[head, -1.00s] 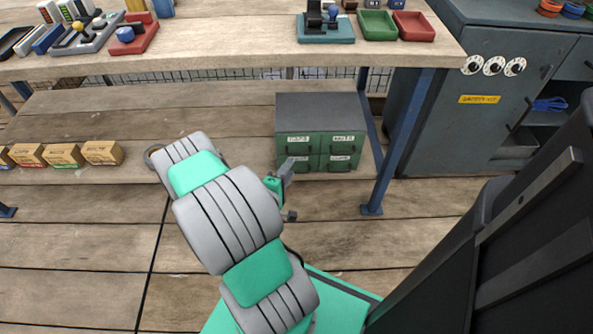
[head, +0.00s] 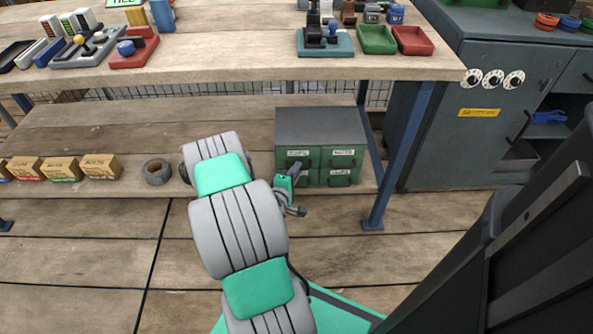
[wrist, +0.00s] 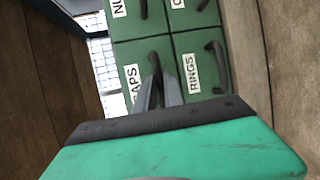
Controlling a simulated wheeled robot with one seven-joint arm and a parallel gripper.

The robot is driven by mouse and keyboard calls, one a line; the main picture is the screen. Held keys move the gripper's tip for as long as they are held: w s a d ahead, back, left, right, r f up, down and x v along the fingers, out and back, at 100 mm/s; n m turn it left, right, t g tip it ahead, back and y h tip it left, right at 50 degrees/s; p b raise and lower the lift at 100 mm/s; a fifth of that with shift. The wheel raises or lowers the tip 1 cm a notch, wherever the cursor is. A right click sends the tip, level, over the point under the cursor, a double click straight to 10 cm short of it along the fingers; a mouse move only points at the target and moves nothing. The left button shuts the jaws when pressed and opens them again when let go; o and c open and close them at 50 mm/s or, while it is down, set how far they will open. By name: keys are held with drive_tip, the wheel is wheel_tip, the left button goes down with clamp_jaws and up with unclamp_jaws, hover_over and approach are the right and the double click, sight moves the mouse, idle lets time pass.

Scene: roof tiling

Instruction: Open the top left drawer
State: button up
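The green drawer cabinet (head: 318,178) stands on the lower shelf, its drawers closed as far as I see. In the wrist view it appears turned on its side. The top left drawer (wrist: 128,56) shows a partly hidden label ending in "APS" and a dark bar handle (wrist: 156,66). My gripper (wrist: 158,80) is at this handle, fingers apart with the handle's near end seemingly between the tips. Contact cannot be made out. In the head view my gripper (head: 298,168) covers part of the top left drawer.
The "RINGS" drawer (wrist: 193,68) is beside it in the wrist view. A tape roll (head: 156,172) and several small boxes (head: 62,168) sit left on the shelf. A blue bench leg (head: 400,155) stands right of the cabinet. The tabletop (head: 230,60) overhangs the shelf.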

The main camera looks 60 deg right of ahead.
clamp_jaws()
idle(0.8)
drive_tip(key=shift+a, duration=0.1)
